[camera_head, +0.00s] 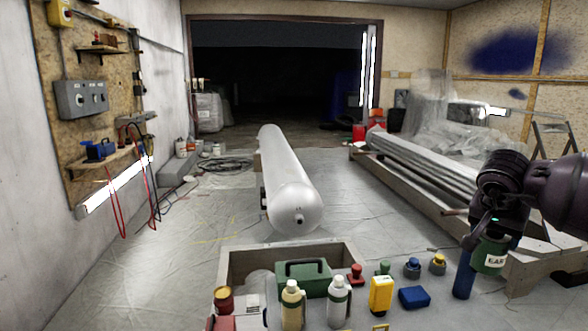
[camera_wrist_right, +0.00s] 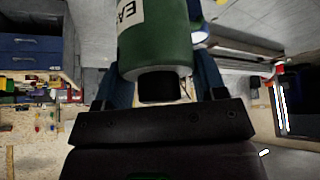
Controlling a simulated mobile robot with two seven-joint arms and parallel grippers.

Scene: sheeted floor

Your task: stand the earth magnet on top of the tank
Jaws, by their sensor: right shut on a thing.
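The earth magnet (camera_head: 491,254) is a green cylinder with a white label, of which only the first letters show. My right gripper (camera_head: 478,262) is shut on it, at the right of the head view, in the air. In the right wrist view the magnet (camera_wrist_right: 157,50) sits between the blue fingers, its black end towards the palm. The tank (camera_head: 287,180) is a long pale cylinder lying on its side in the middle of the floor, well left of the gripper and apart from it. My left gripper is not in view.
A crate (camera_head: 345,250) at the front holds a green toolbox (camera_head: 303,277). Bottles (camera_head: 338,302), a yellow device (camera_head: 381,295) and a blue box (camera_head: 414,297) stand nearby. A long bench with pipes (camera_head: 420,165) runs along the right. Sheeted floor beside the tank is clear.

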